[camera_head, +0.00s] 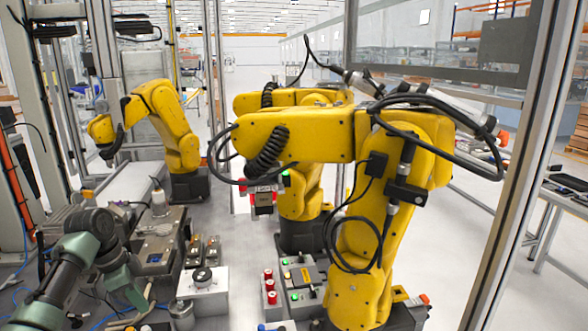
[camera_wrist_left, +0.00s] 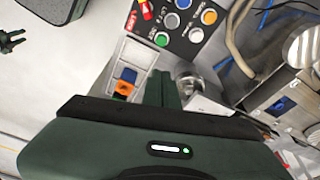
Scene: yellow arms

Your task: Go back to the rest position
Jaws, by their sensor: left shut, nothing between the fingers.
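My left gripper (camera_wrist_left: 163,74) shows in the left wrist view as a wide dark green body with a narrow pair of fingers pressed together and nothing between them. Its fingers point down toward the work area, beside a metal cylinder. In the head view my green-grey left arm comes in from the lower left and bends down. The left gripper (camera_head: 139,303) is small there and partly hard to make out among the equipment. My right gripper is not seen in the head view.
Yellow robot arms (camera_head: 370,215) fill the middle and right, another (camera_head: 165,125) stands behind. A white box with a dial (camera_head: 204,281) and a metal cylinder (camera_head: 181,315) stand near my left gripper.

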